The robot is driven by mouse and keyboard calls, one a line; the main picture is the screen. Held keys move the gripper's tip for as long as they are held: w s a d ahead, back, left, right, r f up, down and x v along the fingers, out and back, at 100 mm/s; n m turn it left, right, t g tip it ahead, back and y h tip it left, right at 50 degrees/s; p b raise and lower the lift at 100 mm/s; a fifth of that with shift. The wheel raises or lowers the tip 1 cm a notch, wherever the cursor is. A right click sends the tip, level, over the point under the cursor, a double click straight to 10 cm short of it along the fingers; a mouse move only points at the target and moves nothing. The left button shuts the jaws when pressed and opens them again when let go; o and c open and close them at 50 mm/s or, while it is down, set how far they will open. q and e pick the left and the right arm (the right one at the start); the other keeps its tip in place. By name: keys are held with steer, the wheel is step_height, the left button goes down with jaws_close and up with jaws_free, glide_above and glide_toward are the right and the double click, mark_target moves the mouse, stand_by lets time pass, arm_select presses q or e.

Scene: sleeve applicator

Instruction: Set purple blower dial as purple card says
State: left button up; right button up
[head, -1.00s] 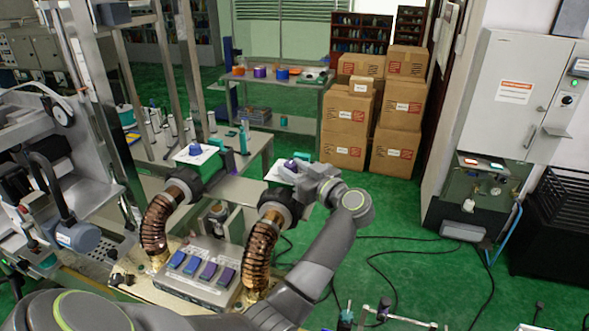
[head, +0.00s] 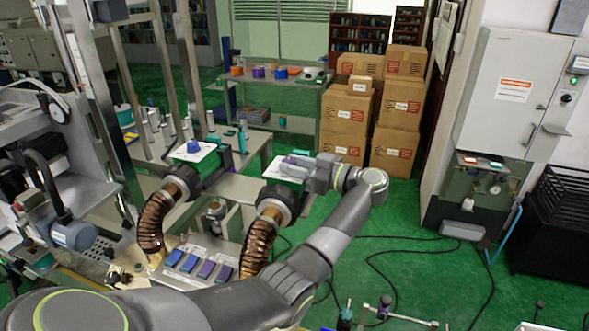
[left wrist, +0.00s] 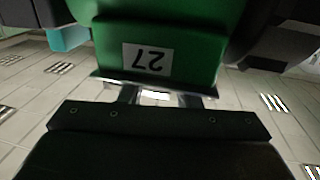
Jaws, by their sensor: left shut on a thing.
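Two blowers with bronze ribbed hoses stand in front of me. The left one has a blue dial (head: 193,147) on a white plate. The right one has a white plate (head: 275,171), where my left gripper (head: 303,163) is shut on the purple dial, which it mostly hides. In the left wrist view a green housing (left wrist: 190,45) with an upside-down label "27" (left wrist: 148,58) stands just beyond the gripper body; the fingertips are not clear there. I cannot make out a purple card. My right gripper is not in view.
A control panel with blue and purple blocks (head: 206,269) sits below the hoses. Cardboard boxes (head: 346,110) are stacked behind, with a shelf table (head: 262,83) beside them. A grey cabinet (head: 510,95) stands at right. Cables cross the open green floor (head: 425,215).

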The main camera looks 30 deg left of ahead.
arm_select(q)
steer(key=g, duration=0.1)
steer(key=n+g+b, duration=0.1)
steer(key=shift+w+f+n+g+b, duration=0.1)
steer(key=shift+f+n+g+b, duration=0.1)
steer(key=shift+n+g+b, duration=0.1)
steer(key=shift+r+n+g+h+b, duration=0.1)
steer(key=shift+n+g+h+b, duration=0.2)
steer(key=shift+g, duration=0.1)
steer(key=o, duration=1)
steer(key=shift+a, duration=0.1)
